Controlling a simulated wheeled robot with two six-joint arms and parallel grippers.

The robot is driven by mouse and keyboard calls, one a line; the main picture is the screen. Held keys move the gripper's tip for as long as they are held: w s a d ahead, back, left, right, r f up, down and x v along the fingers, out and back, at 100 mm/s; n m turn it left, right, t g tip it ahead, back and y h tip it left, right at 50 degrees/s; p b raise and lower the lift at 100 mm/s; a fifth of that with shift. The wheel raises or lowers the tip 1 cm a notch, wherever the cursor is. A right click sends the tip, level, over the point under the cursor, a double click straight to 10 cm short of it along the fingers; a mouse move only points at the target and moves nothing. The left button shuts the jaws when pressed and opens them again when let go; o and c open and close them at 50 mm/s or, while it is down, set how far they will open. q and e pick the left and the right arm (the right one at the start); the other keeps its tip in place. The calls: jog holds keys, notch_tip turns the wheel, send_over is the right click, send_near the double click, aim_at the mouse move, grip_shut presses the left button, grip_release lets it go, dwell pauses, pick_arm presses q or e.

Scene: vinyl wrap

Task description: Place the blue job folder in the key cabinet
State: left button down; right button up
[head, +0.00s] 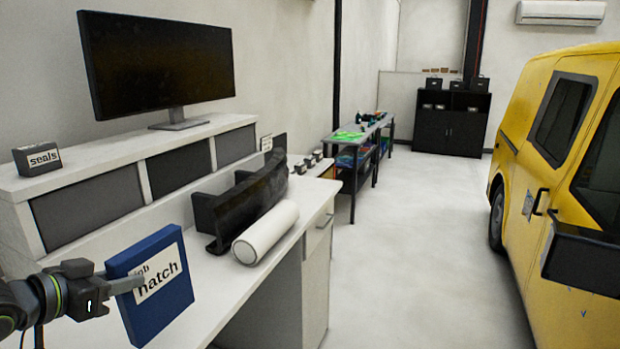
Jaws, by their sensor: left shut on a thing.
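The blue job folder (163,310) has a white label reading "job hatch". My left gripper (126,284) comes in from the lower left and is shut on the folder's left side. It holds the folder upright and slightly tilted in front of the white desk. I cannot tell the gap between folder and desk. My right gripper is not in view. I cannot identify a key cabinet for certain; a black cabinet (447,130) stands at the far back wall.
The white desk (217,283) holds a white roll (265,232) and black trays. A monitor (155,62) and a "seals" box (37,159) are on its raised shelf. A workbench (362,137) stands beyond. A yellow van (560,150) is at right. Open floor (420,240) lies between.

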aim_at(142, 324)
pick_arm(q)
jog(key=s+d+f, duration=0.1)
jog(key=f, duration=0.1)
jog(key=s+d+f+m+g+h, duration=0.1)
jog(key=f, duration=0.1)
jog(key=s+d+f+m+h, duration=0.1)
jog(key=d+f, duration=0.1)
jog(key=shift+s+d+g, duration=0.1)
jog(key=shift+s+g, duration=0.2)
jog(key=shift+s, duration=0.05)
jog(key=s+d+f+m+g+h, duration=0.3)
jog(key=s+d+f+m, duration=0.1)
jog(key=s+d+f, duration=0.3)
notch_tip(142, 324, down, 8)
jog(key=b, duration=0.7)
jog(key=shift+s+d, duration=0.3)
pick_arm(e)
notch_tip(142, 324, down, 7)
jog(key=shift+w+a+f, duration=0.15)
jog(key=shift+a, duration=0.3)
